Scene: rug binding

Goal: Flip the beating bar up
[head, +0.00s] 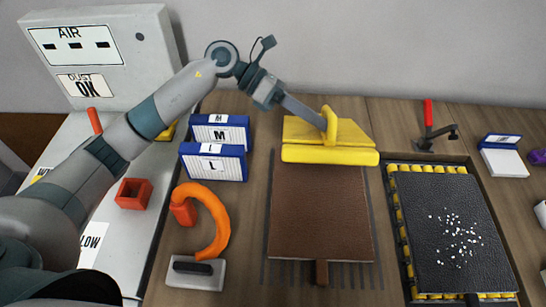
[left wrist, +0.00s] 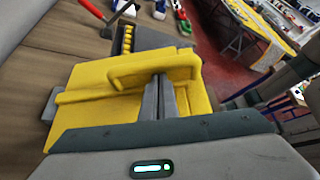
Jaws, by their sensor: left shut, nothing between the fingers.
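A yellow bar with a raised loop handle (head: 330,124) lies across the back end of a brown rug piece (head: 320,205); it looks like the beating bar. A flat yellow plate (head: 300,130) extends behind its rounded front edge. My left gripper (head: 322,122) reaches in from the left, with its fingertips at the handle. In the left wrist view the gripper (left wrist: 160,84) is shut, its fingers together beside the yellow handle (left wrist: 150,66), with nothing visible between them. Whether they touch the handle I cannot tell. My right gripper is not in view.
Blue-and-white bins (head: 213,163) stand left of the bar. An orange hook-shaped tool (head: 215,225) lies in front of them. A black mat with white specks (head: 455,230) sits right, in a yellow-edged tray. A red-handled lever (head: 428,115) stands behind it.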

